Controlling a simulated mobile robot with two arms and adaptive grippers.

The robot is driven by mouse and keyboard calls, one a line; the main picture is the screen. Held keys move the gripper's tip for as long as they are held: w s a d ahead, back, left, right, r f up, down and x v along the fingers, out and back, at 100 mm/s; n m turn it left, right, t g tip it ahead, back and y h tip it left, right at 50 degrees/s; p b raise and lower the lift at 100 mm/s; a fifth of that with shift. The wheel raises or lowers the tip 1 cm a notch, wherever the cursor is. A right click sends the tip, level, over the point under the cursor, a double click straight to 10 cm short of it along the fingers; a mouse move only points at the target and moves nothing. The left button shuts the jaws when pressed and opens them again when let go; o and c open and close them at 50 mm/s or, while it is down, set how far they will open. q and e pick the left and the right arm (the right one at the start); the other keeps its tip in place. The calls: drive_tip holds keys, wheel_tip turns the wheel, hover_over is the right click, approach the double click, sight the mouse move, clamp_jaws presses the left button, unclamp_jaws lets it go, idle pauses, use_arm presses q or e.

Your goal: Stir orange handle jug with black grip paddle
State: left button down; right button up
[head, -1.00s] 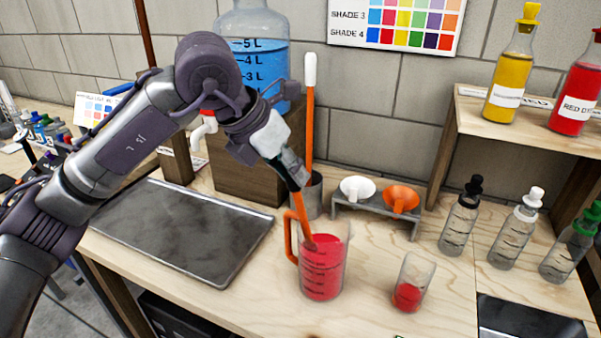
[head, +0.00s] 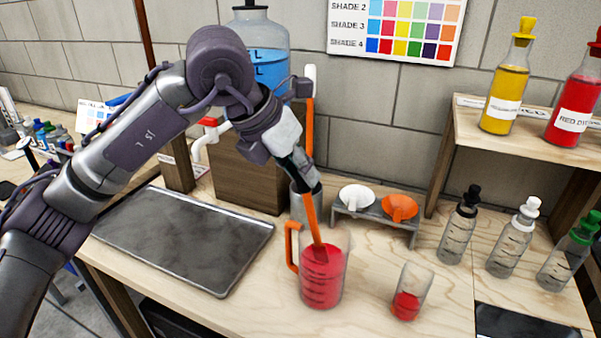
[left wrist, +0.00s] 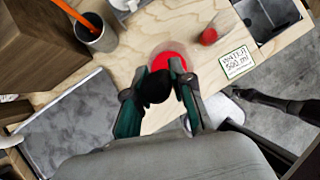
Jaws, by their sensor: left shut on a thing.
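The jug with the orange handle (head: 322,275) stands upright on the wooden bench and holds red liquid. My left gripper (head: 306,178) is above it, shut on the black grip of an orange paddle (head: 312,218). The paddle slants down into the jug, its lower end hidden in the red liquid. In the left wrist view the black grip (left wrist: 155,87) sits between the fingers, with the red liquid (left wrist: 172,62) behind it.
A beaker with red liquid (head: 407,292) stands right of the jug. A metal cup (head: 298,203) with a white-topped orange paddle, a funnel rack (head: 375,222) and a wooden block (head: 247,178) are behind. A dark tray (head: 185,240) lies left. Bottles (head: 510,240) stand right.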

use_arm(q)
drive_tip(key=shift+r+p, duration=3.3)
drive_tip(key=shift+r, duration=2.2)
wheel_tip(320, 180, up, 5)
drive_tip(key=p, duration=0.3)
drive_tip(key=shift+f, duration=0.2)
